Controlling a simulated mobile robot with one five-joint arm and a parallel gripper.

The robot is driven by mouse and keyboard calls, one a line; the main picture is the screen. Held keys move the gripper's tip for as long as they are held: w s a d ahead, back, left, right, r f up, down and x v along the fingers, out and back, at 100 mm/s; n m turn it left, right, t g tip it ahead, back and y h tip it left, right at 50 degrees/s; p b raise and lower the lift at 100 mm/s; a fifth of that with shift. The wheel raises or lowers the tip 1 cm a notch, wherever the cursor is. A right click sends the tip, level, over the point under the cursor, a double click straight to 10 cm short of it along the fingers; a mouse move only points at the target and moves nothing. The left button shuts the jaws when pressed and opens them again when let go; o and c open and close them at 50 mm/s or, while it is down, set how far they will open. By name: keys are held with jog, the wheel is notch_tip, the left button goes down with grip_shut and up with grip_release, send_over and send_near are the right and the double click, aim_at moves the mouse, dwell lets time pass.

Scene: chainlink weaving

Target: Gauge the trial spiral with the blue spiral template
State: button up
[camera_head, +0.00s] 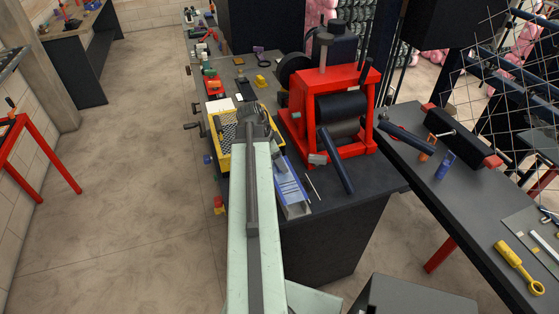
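A long blue piece with pale markings (291,188) lies on the dark bench, just right of my arm, partly hidden by it. It may be the blue spiral template, but I cannot tell for sure. A thin pale rod or wire (313,186) lies right of it, apart from it; I cannot tell whether it is the trial spiral. My pale green arm reaches forward over the bench. My grey gripper (254,119) is at its far end, over or near a yellow-rimmed tray (223,160). The fingers are too small and overlapped to tell whether they are open.
A red-framed roller machine (297,92) stands right of my gripper, with a dark bar slanting down in front. Another bench at the right holds a small blue block (445,166) and a yellow tool (519,267). Chain-link mesh (500,60) stands behind. The floor at left is clear.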

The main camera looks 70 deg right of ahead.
jog(key=shift+f+b, duration=0.65)
jog(key=o, duration=1.5)
jog(key=shift+r, duration=0.1)
jog(key=p+v, duration=0.7)
jog(key=shift+d+r, duration=0.1)
jog(key=shift+r, duration=0.05)
jog(key=shift+w+a+r+p, duration=0.15)
jog(key=shift+a+r+p, duration=0.05)
jog(key=shift+r+p, duration=0.1)
jog(key=shift+f, duration=0.1)
